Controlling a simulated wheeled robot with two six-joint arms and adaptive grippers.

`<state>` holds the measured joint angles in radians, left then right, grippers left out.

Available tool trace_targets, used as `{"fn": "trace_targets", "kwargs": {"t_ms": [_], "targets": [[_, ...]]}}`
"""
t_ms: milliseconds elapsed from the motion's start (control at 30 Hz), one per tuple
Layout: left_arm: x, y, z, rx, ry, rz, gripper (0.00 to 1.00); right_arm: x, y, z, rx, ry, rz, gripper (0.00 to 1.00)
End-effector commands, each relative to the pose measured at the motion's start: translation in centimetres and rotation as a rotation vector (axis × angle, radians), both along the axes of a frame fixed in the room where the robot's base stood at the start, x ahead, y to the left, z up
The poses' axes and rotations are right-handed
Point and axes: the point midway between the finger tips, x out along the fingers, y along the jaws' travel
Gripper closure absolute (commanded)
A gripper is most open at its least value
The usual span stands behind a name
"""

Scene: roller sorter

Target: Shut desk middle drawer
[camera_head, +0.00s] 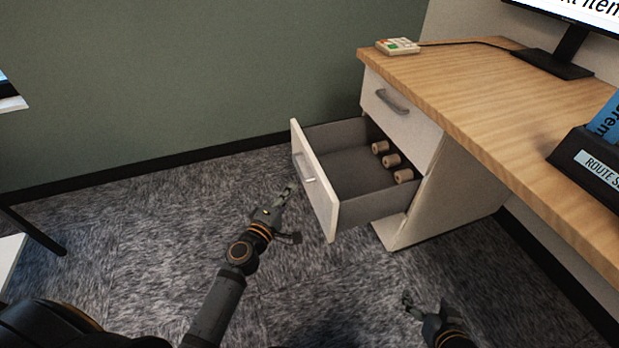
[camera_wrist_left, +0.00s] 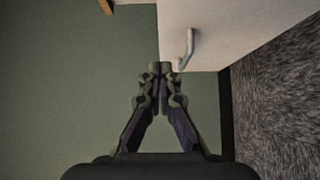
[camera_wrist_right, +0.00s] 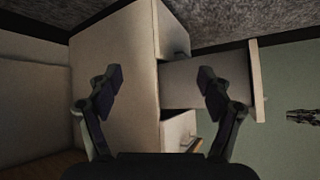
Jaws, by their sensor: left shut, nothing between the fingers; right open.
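The open drawer (camera_head: 318,195) of the desk pedestal is pulled far out below a closed upper drawer (camera_head: 395,108). It has a white front, grey inside and a grey handle (camera_head: 304,167). My left gripper (camera_head: 291,188) is shut and empty, in front of the drawer's outer face beside the handle. In the left wrist view its tips (camera_wrist_left: 160,68) are near a white panel and the handle (camera_wrist_left: 189,48); whether they touch is unclear. My right gripper (camera_head: 408,300) is open and empty, low and right of the drawer. The right wrist view shows the drawer (camera_wrist_right: 205,85) beyond its spread fingers (camera_wrist_right: 160,82).
Several small brown rollers (camera_head: 391,160) lie inside the drawer at its back. The wooden desktop (camera_head: 470,95) overhangs to the right, with a monitor stand (camera_head: 552,62) and a black box (camera_head: 590,165). Carpet (camera_head: 140,225) left of the drawer is clear.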

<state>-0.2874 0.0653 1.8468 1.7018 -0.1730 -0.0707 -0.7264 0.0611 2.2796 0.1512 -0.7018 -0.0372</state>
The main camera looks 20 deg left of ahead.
Motion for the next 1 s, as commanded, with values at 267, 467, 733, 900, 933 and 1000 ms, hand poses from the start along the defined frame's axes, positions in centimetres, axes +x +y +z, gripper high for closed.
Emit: {"fn": "trace_targets", "kwargs": {"t_ms": [267, 467, 733, 900, 933, 1000], "targets": [[3.2, -0.6, 0.2, -0.002, -0.002, -0.001, 1.0, -4.8, 0.4, -3.8, 0.011, 0.224, 0.017, 0.21], [4.8, -2.3, 0.1, -0.005, 0.001, -0.001, 1.0, -8.0, 0.7, -5.7, 0.019, 0.361, 0.029, 0.21], [5.9, -4.0, 0.1, -0.002, -0.001, -0.001, 1.0, -8.3, 0.7, -5.8, 0.016, 0.382, 0.032, 0.21], [6.0, -4.1, 0.0, -0.001, 0.0, -0.001, 1.0, -8.3, 0.7, -5.8, 0.016, 0.382, 0.032, 0.21], [6.0, -4.1, 0.0, -0.001, 0.0, -0.001, 1.0, -8.3, 0.7, -5.8, 0.016, 0.381, 0.032, 0.21], [6.0, -4.1, 0.0, -0.001, 0.0, -0.001, 1.0, -8.3, 0.7, -5.8, 0.016, 0.381, 0.032, 0.21]]}}
